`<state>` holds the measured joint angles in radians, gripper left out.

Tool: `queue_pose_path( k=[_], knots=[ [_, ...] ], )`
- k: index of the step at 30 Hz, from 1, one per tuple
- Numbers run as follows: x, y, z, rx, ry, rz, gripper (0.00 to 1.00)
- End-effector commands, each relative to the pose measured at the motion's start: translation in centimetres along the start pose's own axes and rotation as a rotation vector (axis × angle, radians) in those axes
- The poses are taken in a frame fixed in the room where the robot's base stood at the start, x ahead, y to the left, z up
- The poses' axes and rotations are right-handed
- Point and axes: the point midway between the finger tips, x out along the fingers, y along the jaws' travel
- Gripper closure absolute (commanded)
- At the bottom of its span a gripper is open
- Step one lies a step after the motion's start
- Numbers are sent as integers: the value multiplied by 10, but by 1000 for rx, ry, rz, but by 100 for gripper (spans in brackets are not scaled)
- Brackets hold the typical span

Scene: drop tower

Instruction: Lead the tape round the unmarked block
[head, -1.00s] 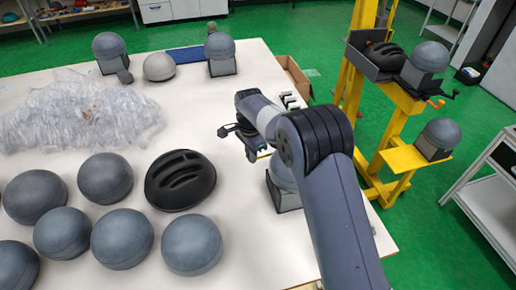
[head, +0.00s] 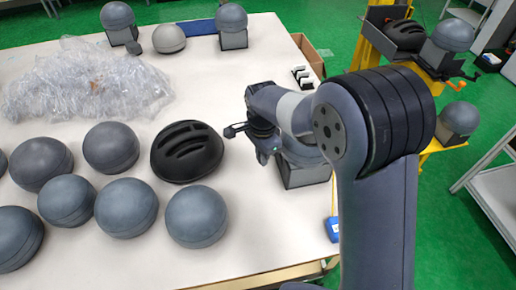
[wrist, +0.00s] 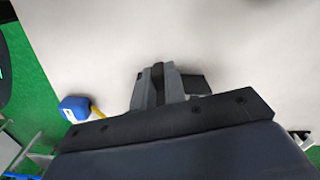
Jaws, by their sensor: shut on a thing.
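A grey dome-shaped block on a dark square base (head: 306,176) stands near the table's right edge, partly hidden behind my arm. I see no mark on the part that shows. The blue tape case (head: 333,229) is at the table's right edge, with a thin yellow tape (head: 333,203) rising from it towards the block. The case also shows at the left of the wrist view (wrist: 74,107), its yellow strip (wrist: 97,112) running behind my gripper. My gripper (head: 263,155) is just left of the block, jaws shut (wrist: 160,82); the held tape end is hidden. I cannot tell whether tape passes round the block.
A black helmet (head: 187,151) and several grey domes (head: 196,216) crowd the table's left. Clear plastic wrap (head: 85,85) lies behind them. More domes on bases (head: 232,25) stand at the back. A yellow stand (head: 372,45) rises at right. White table (head: 235,105) is free around my gripper.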

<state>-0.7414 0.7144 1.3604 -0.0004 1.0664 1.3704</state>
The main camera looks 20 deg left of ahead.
Motion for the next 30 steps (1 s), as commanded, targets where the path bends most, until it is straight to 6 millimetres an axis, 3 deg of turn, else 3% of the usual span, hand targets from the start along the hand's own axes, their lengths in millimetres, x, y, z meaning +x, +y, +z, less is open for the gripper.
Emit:
queue_pose_path(
  k=[6, 14, 24, 30],
  knots=[
    [1, 42, 2, 2, 0, -1, 99],
    [1, 62, -2, 2, 0, 0, 99],
    [0, 116, -31, 3, 0, -1, 99],
    [0, 126, -39, 2, 0, 0, 99]
  ],
)
